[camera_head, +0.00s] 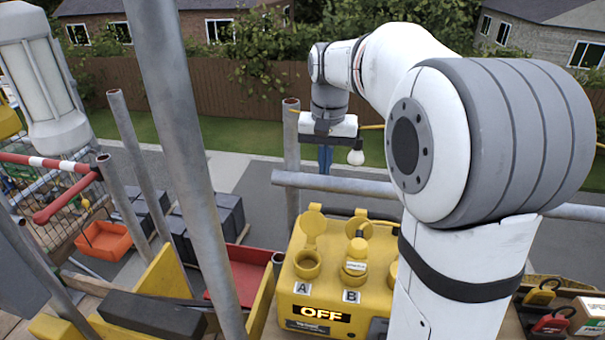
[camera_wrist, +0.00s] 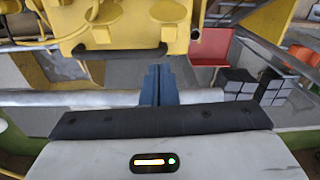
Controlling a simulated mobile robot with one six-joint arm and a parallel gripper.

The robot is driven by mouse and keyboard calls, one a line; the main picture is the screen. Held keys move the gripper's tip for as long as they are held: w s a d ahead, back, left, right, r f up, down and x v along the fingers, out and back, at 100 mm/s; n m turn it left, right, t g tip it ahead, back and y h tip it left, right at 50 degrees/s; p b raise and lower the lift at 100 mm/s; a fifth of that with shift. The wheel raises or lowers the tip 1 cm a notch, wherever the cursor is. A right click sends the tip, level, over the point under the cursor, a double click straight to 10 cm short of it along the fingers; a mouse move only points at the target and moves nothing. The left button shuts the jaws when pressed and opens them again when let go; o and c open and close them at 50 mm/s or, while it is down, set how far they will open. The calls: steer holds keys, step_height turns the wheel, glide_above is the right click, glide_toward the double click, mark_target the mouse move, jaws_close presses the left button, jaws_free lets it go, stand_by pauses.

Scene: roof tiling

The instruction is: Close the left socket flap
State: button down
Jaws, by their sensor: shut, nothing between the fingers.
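The yellow power box (camera_head: 290,310) stands at the lower middle of the head view, its display reading OFF. Its left socket (camera_head: 307,265), marked A, is uncovered, and its round yellow left flap (camera_head: 313,222) stands up open behind it. The middle socket, marked B, has a yellow plug-like piece (camera_head: 356,250) in it. A third socket is mostly hidden by my arm. My gripper (camera_head: 325,158), with blue fingers, is shut and empty beyond the box, apart from the flap. In the wrist view the fingers (camera_wrist: 157,82) point towards the box (camera_wrist: 70,20), seen from its back.
Grey scaffold poles (camera_head: 185,130) rise left of the box, and a horizontal rail (camera_head: 335,184) runs behind it. A red tray (camera_head: 250,275) lies to the left. Padlocks (camera_head: 552,322) lie at the right. A dark handle (camera_wrist: 120,52) runs along the box's back.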

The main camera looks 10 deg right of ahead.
mark_target(313, 224)
steer(key=w+d+f+m+g, duration=0.1)
steer(key=w+f, duration=0.1)
steer(key=w, duration=0.4)
steer(key=f, duration=0.6)
steer(key=s+f+p, duration=0.1)
steer(key=f, duration=0.2)
steer(key=shift+a+f, duration=0.15)
steer(key=shift+f, duration=0.05)
steer(key=shift+s+a+r+p, duration=0.15)
steer(key=shift+s+a+r, duration=0.1)
steer(key=shift+s, duration=0.3)
steer(key=shift+s+a+r+p, duration=0.2)
steer(key=shift+s+r, duration=0.05)
steer(key=shift+s, duration=0.25)
steer(key=shift+s+a+r+p, duration=0.15)
steer(key=shift+s+a+r, duration=0.1)
steer(key=shift+s, duration=0.3)
steer(key=shift+d, duration=0.35)
